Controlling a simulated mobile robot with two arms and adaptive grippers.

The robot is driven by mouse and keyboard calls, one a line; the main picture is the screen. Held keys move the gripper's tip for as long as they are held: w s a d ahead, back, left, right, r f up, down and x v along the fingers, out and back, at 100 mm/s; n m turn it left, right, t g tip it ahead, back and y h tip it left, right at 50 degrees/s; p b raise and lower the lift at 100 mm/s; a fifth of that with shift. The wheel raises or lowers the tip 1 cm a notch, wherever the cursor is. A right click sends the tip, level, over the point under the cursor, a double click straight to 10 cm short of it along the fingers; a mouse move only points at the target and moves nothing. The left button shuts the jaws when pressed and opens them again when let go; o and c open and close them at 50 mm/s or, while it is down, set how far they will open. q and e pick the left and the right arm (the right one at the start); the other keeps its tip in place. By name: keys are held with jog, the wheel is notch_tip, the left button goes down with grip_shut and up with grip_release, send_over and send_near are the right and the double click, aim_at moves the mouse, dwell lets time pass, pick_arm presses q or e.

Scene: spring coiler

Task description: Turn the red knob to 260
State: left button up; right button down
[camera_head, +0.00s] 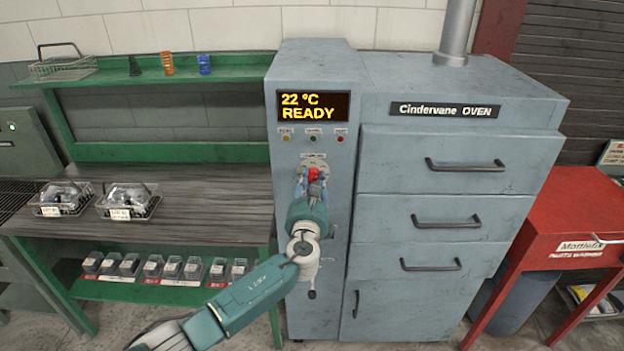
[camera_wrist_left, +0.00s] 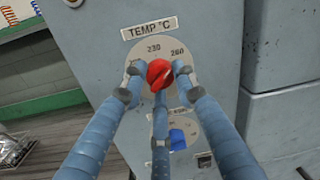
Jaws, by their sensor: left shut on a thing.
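The red knob (camera_head: 313,174) sits on the front of the grey oven's control column, below the display (camera_head: 313,106) that reads 22 °C READY. In the left wrist view the red knob (camera_wrist_left: 159,74) is on a round dial marked 230 and 260 under a TEMP °C label (camera_wrist_left: 150,28). My left gripper (camera_wrist_left: 160,78) has its blue fingers closed around the knob. In the head view my left gripper (camera_head: 313,182) covers the lower part of the dial. My right gripper is not in view.
A blue knob (camera_wrist_left: 177,139) sits just below the dial, close under my fingers. The oven drawers (camera_head: 455,180) with dark handles are to the right.

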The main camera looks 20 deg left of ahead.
pick_arm(q)
jog(key=shift+d+f, duration=0.2)
jog(key=shift+f, duration=0.2)
jog(key=o, duration=0.8)
jog(key=shift+s, duration=0.1)
jog(key=o, duration=0.3)
jog(key=shift+o, duration=0.2)
jog(key=shift+r, duration=0.1)
jog(key=v, duration=1.1)
jog(key=shift+s, duration=0.4)
